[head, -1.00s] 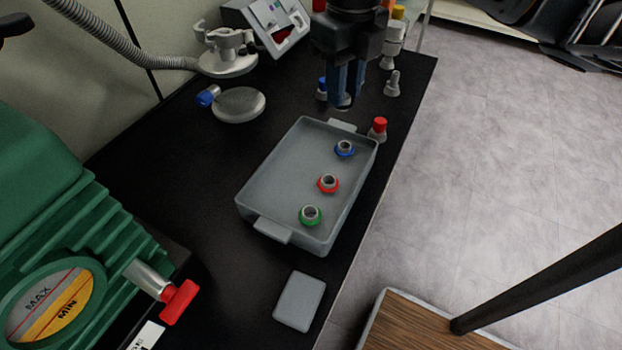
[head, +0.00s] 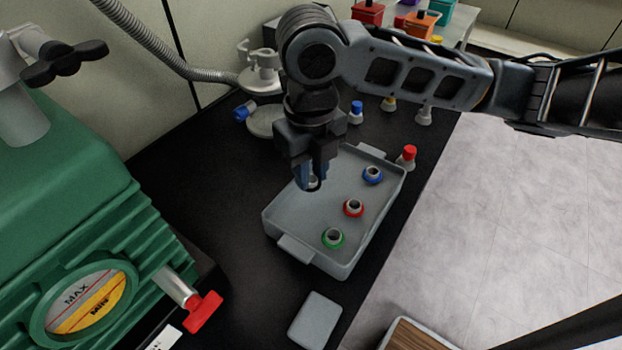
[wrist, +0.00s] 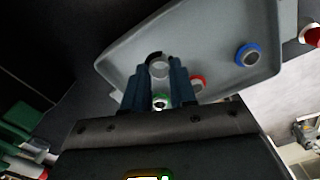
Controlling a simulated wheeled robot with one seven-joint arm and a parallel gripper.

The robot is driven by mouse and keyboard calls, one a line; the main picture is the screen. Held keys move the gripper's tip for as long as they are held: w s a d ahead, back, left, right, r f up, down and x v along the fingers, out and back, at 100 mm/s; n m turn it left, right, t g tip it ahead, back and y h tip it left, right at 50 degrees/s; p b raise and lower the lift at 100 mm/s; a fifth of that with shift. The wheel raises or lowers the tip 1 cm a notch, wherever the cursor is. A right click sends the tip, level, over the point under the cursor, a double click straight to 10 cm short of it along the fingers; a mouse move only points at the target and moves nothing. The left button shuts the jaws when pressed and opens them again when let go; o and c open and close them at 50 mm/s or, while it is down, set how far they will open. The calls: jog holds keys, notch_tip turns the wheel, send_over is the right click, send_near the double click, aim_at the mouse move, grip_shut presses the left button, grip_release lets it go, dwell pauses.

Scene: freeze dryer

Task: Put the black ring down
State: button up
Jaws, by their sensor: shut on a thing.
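My gripper (head: 312,180) is above the left part of the grey tray (head: 290,243), fingers pointing down. In the wrist view my gripper (wrist: 158,84) is shut on a small ring with a pale metal neck, the black ring (wrist: 156,56), of which a dark edge shows between the fingertips. In the head view only the pale neck shows between the fingers. Blue (head: 372,175), red (head: 353,208) and green (head: 333,238) rings stand in a row along the tray's right side. I cannot tell whether the held ring touches the tray floor.
A red-capped flask (head: 406,157) stands just beyond the tray's right side. More capped flasks (head: 357,113) are behind it. A grey flat block (head: 315,320) lies in front of the tray. The green pump (head: 80,220) fills the left.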

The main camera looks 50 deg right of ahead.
aim_at(311, 179)
jog(key=shift+f, duration=1.65)
jog(key=shift+f, duration=0.1)
jog(key=shift+f, duration=0.15)
jog(key=o, duration=0.8)
jog(key=shift+o, duration=0.2)
notch_tip(311, 179, up, 13)
jog(key=shift+f+p, duration=0.2)
jog(key=shift+p, duration=0.2)
